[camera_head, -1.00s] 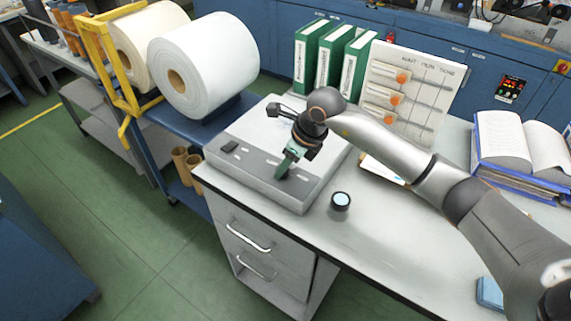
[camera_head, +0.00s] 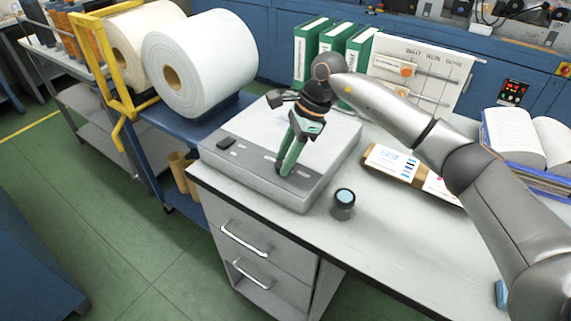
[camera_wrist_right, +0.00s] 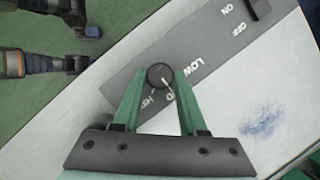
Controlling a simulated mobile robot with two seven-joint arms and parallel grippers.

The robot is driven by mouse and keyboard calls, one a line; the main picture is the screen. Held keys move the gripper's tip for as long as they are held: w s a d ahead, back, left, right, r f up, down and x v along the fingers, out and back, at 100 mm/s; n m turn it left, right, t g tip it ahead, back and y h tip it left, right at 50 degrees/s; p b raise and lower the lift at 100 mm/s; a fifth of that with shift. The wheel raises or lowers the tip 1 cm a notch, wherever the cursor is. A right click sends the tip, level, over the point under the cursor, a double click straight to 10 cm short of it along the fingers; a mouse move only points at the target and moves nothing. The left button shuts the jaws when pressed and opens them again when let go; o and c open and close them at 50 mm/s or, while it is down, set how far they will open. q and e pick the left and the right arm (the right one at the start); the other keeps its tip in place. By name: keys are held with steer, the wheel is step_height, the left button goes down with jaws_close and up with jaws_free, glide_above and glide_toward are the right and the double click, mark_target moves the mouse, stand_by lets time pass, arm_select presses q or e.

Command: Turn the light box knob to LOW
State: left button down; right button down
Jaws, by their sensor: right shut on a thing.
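The light box (camera_head: 240,125) is a flat grey-white box on the desk with a dark control strip along its front edge. Its round dark knob (camera_wrist_right: 160,76) shows in the right wrist view, with a white pointer line aimed down and slightly right, towards a partly covered label ending in "D". The LOW label (camera_wrist_right: 203,68) is right of the knob, and a label starting "HI" is below left. My right gripper (camera_head: 283,168) has green fingers closed on opposite sides of the knob; in the head view they hide it. My left gripper is not in view.
A dark rocker switch (camera_head: 226,143) sits at the strip's left end, by ON and OFF. A small round jar (camera_head: 344,198) stands right of the box. Green binders (camera_head: 310,50) and a card board (camera_head: 440,75) stand behind. A clipboard (camera_head: 390,161) lies on the right. White rolls (camera_head: 200,62) stand left.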

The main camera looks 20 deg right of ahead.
steer(key=shift+w+n+g+b, duration=0.15)
steer(key=shift+n+g+b, duration=0.25)
steer(key=shift+n, duration=0.5)
steer(key=n+g+b, duration=0.1)
steer(key=n, duration=0.1)
steer(key=shift+w+n, duration=0.1)
steer(key=shift+n, duration=0.3)
steer(key=n+g+h, duration=0.1)
steer(key=n, duration=0.2)
steer(key=shift+w+a+n, duration=0.1)
steer(key=shift+n, duration=0.2)
steer(key=shift+n+g+h, duration=0.4)
steer(key=shift+n+g, duration=0.1)
steer(key=shift+n, duration=0.8)
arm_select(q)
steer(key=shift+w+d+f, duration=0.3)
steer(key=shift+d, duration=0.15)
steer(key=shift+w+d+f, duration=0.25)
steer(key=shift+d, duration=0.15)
arm_select(e)
steer(key=shift+n, duration=0.4)
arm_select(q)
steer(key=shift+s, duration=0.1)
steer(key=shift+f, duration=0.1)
arm_select(e)
steer(key=shift+c, duration=2.2)
jaws_free()
steer(key=shift+r, duration=0.1)
